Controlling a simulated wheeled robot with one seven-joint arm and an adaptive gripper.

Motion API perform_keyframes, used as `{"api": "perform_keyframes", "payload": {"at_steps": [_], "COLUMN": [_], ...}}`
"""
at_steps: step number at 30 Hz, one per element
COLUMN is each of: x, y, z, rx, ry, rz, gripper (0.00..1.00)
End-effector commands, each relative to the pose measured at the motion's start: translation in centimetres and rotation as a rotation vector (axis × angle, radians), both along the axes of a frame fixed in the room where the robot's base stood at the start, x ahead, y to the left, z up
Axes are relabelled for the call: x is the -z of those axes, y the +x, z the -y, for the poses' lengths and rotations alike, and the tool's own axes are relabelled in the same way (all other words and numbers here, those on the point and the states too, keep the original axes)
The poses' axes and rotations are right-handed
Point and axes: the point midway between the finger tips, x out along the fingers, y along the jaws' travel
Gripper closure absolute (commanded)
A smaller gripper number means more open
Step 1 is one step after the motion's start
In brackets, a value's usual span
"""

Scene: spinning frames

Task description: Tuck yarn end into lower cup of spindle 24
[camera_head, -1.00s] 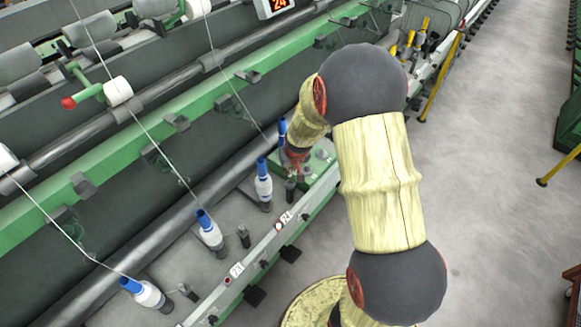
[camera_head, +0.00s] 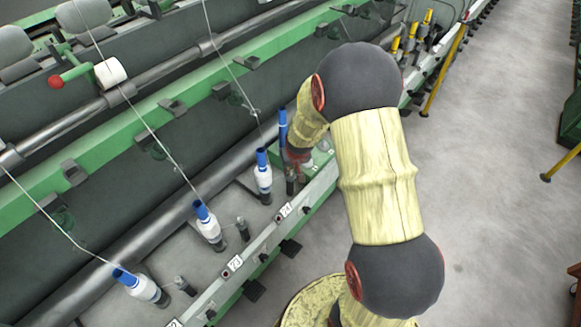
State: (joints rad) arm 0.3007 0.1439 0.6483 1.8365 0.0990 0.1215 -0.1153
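Several spindles carry blue tubes with white yarn: one at the middle (camera_head: 263,178), one lower left of it (camera_head: 208,226), one at the far lower left (camera_head: 146,290). A thin yarn (camera_head: 231,74) runs down to the middle spindle's tip. Another blue tube (camera_head: 283,125) stands beside my gripper. Rail labels (camera_head: 284,211) and (camera_head: 235,264) are blurred; I cannot tell surely which spindle is 24. Its lower cup and a loose yarn end cannot be made out. My gripper (camera_head: 298,156) is near the middle spindle, mostly hidden behind my arm; its fingers do not show clearly.
A green machine beam (camera_head: 140,130) and grey rail (camera_head: 165,205) run diagonally behind the spindles. Small dark posts (camera_head: 242,228) stand beside them. A white roller (camera_head: 110,72) has a red-tipped green handle. Grey floor (camera_head: 490,110) lies open at right, with yellow posts (camera_head: 433,92).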

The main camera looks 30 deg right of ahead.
Motion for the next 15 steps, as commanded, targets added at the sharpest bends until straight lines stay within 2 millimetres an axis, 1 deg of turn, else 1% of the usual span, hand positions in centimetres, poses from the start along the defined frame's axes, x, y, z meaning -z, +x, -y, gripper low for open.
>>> {"api": "perform_keyframes", "payload": {"at_steps": [1, 4, 14, 15], "x": [0.36, 0.60, 0.65, 0.65], "y": [0.01, 0.01, 0.01, 0.01], "z": [0.00, 0.00, 0.00, 0.00], "rx": [0.000, 0.000, 0.000, 0.000], "ry": [0.000, 0.000, 0.000, 0.000], "rz": [0.000, 0.000, 0.000, 0.000], "gripper": [0.98, 0.98, 0.98, 0.86]}}
